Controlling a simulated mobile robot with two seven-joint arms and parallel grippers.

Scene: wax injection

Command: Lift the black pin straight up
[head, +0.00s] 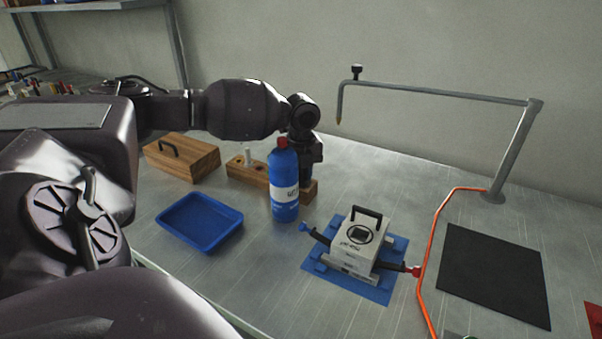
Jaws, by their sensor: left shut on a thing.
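A long wooden block (240,168) with holes stands behind the blue bottle (284,190), and a white pin (248,155) stands upright in it. My left gripper (307,180) points down at the right end of this block, partly hidden by the bottle. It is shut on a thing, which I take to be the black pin. The pin itself is not clearly visible behind the bottle and between the dark fingers, so I cannot tell whether it is still in its hole. My right gripper is not in view.
A blue tray (201,242) and a wooden box with a handle (182,158) lie to the left. A white mould with side handles (360,248) sits on a blue mat (318,277). A metal stand (512,150), orange cable (428,240) and black mat (494,275) are at the right.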

